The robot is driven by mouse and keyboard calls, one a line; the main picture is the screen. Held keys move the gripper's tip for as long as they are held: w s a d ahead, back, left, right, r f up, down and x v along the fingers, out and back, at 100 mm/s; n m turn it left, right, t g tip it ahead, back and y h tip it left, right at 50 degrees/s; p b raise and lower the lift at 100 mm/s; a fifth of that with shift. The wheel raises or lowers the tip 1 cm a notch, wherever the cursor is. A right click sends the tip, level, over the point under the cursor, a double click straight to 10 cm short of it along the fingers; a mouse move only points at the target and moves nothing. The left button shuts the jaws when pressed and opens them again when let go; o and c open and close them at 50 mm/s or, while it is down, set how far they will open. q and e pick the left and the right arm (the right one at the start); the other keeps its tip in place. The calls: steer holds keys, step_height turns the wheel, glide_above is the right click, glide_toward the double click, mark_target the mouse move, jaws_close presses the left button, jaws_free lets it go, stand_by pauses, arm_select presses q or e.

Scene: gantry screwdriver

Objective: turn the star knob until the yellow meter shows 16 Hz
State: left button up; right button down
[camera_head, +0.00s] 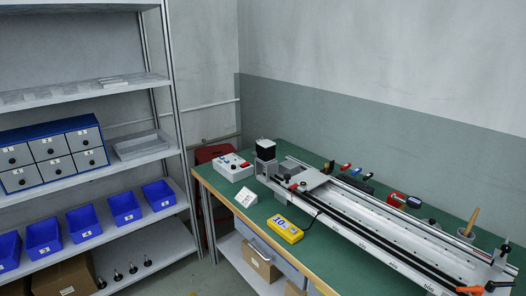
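The yellow meter (285,229) lies on the green bench top, at the front side of the long linear gantry (385,222). Its blue display shows large digits that look like 10, but they are too small to be sure. I cannot make out the star knob for certain. Small dark and red parts (297,186) sit at the gantry's left end, near a black-topped motor block (265,156). Neither of my grippers shows in this view.
A white control box (232,167) and a small white card (246,197) stand at the bench's left end. Several hand tools lie behind the gantry, with a red tool (397,199) among them. Orange handles (470,290) show at lower right. A shelf (140,183) with blue bins stands left.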

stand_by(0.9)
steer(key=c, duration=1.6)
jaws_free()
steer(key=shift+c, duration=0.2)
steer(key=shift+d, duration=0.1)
